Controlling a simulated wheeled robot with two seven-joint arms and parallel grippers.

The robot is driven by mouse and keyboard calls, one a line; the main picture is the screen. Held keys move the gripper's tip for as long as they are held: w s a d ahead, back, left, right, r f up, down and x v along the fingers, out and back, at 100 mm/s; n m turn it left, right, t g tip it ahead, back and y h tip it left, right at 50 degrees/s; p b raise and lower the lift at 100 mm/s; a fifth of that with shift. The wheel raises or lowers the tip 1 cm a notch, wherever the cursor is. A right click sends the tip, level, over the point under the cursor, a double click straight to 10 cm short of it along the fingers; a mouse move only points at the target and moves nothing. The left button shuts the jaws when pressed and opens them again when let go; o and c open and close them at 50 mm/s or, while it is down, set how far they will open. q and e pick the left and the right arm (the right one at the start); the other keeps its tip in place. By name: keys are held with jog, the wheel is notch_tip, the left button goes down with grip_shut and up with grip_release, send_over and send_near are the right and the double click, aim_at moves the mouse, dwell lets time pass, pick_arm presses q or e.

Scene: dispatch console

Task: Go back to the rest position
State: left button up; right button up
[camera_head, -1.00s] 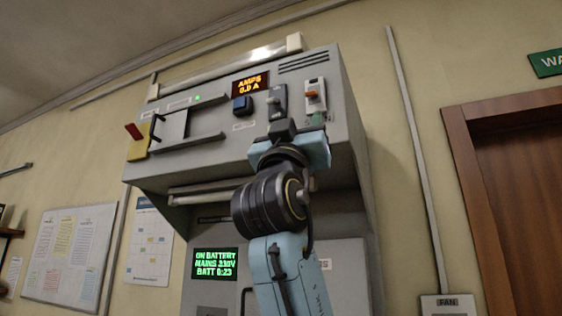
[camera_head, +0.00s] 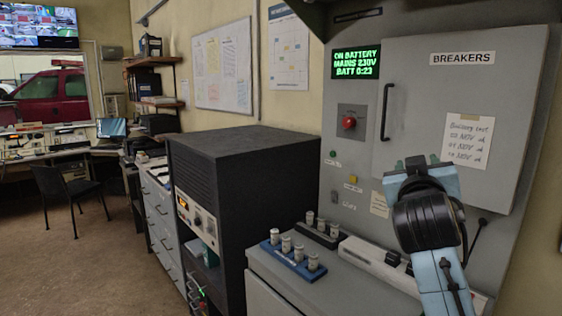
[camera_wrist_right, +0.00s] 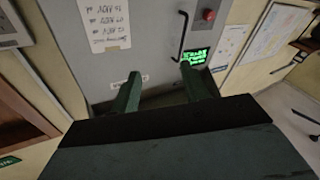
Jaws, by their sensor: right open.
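My right gripper (camera_head: 416,163) is raised in front of the grey breaker cabinet (camera_head: 400,130), at the lower part of its door. In the right wrist view its two green fingers (camera_wrist_right: 160,88) stand apart with nothing between them. Whether the fingertips touch the door cannot be told from the head view, but the wrist view shows the door some way beyond them. My left gripper is not in view.
A low counter (camera_head: 270,270) below the cabinet holds a blue rack (camera_head: 292,262) of metal cylinders and a white strip (camera_head: 385,268). A black equipment rack (camera_head: 245,170) stands left of it. Open floor (camera_head: 80,255) lies at the left, with a chair (camera_head: 68,190).

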jog(key=s+f+n+g+y, duration=0.1)
jog(key=s+f+g+y, duration=0.35)
jog(key=f, duration=1.05)
jog(key=s+f+n+g, duration=0.15)
jog(key=s+f, duration=0.55)
jog(key=f, duration=0.7)
jog(key=s+a+f+g+y, duration=0.1)
jog(key=s+f+g, duration=0.3)
jog(key=s, duration=0.5)
jog(key=s+a+f+g+y, duration=0.1)
jog(key=s+f, duration=0.5)
jog(key=s, duration=0.2)
jog(key=s+a+f+g+y, duration=0.1)
jog(key=s+a+f+g, duration=0.15)
jog(key=s+f, duration=0.45)
notch_tip(320, 180, down, 22)
jog(key=s+g, duration=0.2)
jog(key=s+d+f+b, duration=0.1)
jog(key=s+d+f, duration=0.1)
jog(key=s+f, duration=0.6)
jog(key=s+d+f+g+b, duration=0.1)
jog(key=s+f, duration=0.8)
jog(key=shift+s+d+f+n, duration=0.2)
jog(key=shift+d+n, duration=0.2)
jog(key=shift+n, duration=0.05)
